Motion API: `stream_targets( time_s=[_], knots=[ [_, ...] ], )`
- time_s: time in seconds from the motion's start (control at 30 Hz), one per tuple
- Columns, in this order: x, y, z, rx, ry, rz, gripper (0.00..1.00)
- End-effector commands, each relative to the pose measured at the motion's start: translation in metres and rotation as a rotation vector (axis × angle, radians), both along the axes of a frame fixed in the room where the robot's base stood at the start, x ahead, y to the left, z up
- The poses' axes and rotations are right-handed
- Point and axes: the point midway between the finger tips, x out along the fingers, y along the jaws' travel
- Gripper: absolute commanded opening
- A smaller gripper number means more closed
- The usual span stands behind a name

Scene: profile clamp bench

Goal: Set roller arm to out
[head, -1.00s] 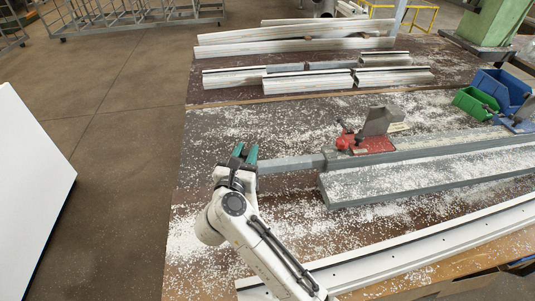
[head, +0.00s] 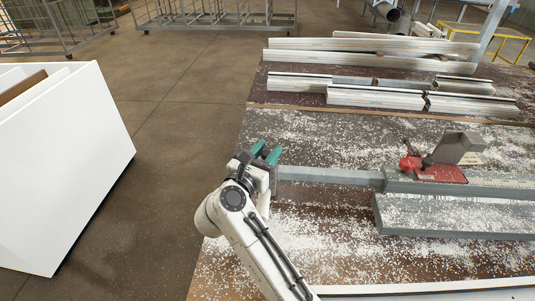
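The roller arm (head: 330,175) is a grey bar that sticks out to the left from the grey profile rail (head: 400,184) on the bench. A long stretch of it shows in the head view. My gripper (head: 266,151) is at the bar's left end, with its two teal fingertips a little apart. It appears closed around that end; the contact itself is hidden behind the gripper body. A red clamp (head: 438,173) with a grey block sits on the rail to the right.
White profiles (head: 375,97) lie across the back of the bench. Pale chips cover much of the top. A white panelled cabinet (head: 65,165) stands at the left. The floor (head: 175,150) between it and the bench is clear.

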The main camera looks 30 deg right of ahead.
Motion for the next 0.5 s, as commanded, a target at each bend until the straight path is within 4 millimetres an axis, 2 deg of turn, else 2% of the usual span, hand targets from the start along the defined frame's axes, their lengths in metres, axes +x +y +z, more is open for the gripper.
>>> stream_targets(
  time_s=[0.13,0.37,0.5],
  knots=[
    [-0.0001,-0.0002,0.0005,0.002,0.0,-0.001,0.5],
    [-0.001,0.0,-0.0027,0.004,0.005,-0.002,0.5],
    [-0.0062,0.0094,-0.004,0.005,0.006,0.0,0.5]
  ],
)
